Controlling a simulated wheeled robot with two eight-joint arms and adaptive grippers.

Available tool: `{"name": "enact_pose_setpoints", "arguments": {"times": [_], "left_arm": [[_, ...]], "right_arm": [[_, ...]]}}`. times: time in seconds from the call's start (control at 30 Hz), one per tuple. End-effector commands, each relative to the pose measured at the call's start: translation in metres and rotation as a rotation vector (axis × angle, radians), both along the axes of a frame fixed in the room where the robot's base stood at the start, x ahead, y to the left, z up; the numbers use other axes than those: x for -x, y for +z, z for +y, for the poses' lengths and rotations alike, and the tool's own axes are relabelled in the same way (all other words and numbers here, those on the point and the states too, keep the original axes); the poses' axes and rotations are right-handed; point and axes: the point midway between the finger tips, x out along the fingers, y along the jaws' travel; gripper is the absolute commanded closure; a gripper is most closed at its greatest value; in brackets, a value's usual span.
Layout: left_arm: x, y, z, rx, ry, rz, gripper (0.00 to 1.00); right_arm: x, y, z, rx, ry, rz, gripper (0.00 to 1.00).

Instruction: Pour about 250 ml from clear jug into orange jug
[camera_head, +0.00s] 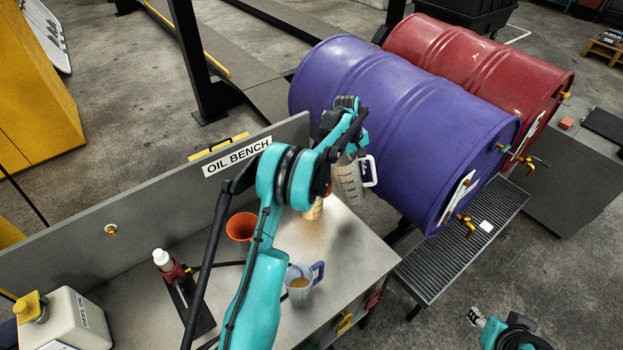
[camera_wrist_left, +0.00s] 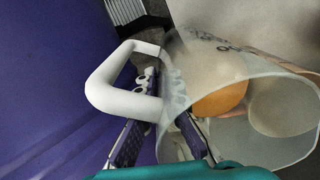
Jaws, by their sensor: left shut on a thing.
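The clear jug (camera_head: 347,184), with dark markings and a white handle, hangs in my left gripper (camera_head: 354,148) above the bench's right end. In the left wrist view, the fingers (camera_wrist_left: 160,142) are closed at the white handle of the clear jug (camera_wrist_left: 225,95). I cannot tell its exact tilt or liquid level. Orange shows through the clear wall in the wrist view. My right gripper (camera_head: 476,317) is low at the right, its opening unclear.
A blue-handled jug (camera_head: 300,287) with tan liquid and an orange funnel-like vessel (camera_head: 240,227) are on the bench (camera_head: 352,262). A purple drum (camera_head: 405,115) lies close behind the clear jug.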

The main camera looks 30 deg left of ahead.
Motion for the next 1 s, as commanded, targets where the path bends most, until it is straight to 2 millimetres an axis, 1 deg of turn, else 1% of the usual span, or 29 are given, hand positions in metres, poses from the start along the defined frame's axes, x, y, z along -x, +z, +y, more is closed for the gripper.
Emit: {"name": "enact_pose_setpoints", "arguments": {"times": [0.03, 0.8, 1.0], "left_arm": [[0.001, 0.007, 0.002, 0.024, 0.004, -0.013, 1.0], [0.011, 0.057, 0.021, 0.388, 0.003, -0.198, 1.0], [0.01, 0.057, 0.02, 0.393, 0.001, -0.199, 1.0]], "right_arm": [[0.0, 0.004, 0.0, 0.0, 0.0, 0.0, 0.6], [0.0, 0.01, 0.0, 0.0, 0.0, 0.0, 0.6], [0.0, 0.01, 0.0, 0.0, 0.0, 0.0, 0.6]]}}
